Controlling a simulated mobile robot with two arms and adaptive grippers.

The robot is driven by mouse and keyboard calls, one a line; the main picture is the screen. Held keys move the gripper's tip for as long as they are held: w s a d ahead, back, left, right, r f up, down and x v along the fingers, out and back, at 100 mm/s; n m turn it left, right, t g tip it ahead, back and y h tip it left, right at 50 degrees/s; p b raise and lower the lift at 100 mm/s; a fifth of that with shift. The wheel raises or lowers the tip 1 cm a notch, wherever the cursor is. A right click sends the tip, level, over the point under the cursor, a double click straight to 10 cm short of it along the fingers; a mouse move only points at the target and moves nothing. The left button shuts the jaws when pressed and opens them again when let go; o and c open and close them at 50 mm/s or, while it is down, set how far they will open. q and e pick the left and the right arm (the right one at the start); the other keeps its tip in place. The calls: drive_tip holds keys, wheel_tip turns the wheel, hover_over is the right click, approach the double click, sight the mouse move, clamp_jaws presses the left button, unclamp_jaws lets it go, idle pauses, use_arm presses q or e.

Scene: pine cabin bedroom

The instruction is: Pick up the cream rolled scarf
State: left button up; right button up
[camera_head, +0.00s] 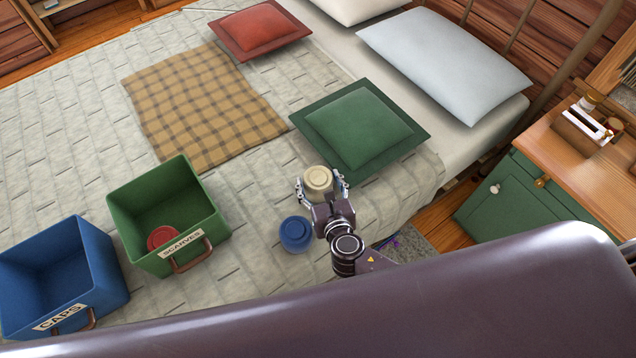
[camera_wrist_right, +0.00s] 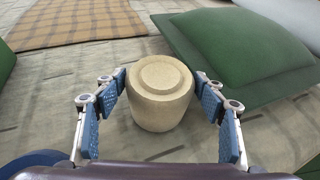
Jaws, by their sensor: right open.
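The cream rolled scarf (camera_head: 318,180) stands upright on the bed, just in front of the green pillow. In the right wrist view the cream rolled scarf (camera_wrist_right: 160,92) sits between the blue-padded fingers, with a visible gap on each side. My right gripper (camera_head: 321,184) is open around it; its fingers also show in the right wrist view (camera_wrist_right: 162,100). A blue rolled scarf (camera_head: 296,234) lies on the bed left of the right wrist. My left gripper is not in view.
A green bin (camera_head: 125,210) labelled SCARVES holds a red rolled item (camera_head: 163,237). A blue bin (camera_head: 117,262) labelled CAPS stands left of it. A green pillow (camera_head: 358,130) lies close behind the scarf. A green nightstand (camera_head: 500,207) stands at the right.

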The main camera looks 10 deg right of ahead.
drive_tip(key=shift+w+f, duration=0.25)
drive_tip(key=shift+w, duration=0.3)
drive_tip(key=c, duration=0.7)
drive_tip(key=shift+c, duration=0.9)
drive_tip(key=shift+r, duration=0.15)
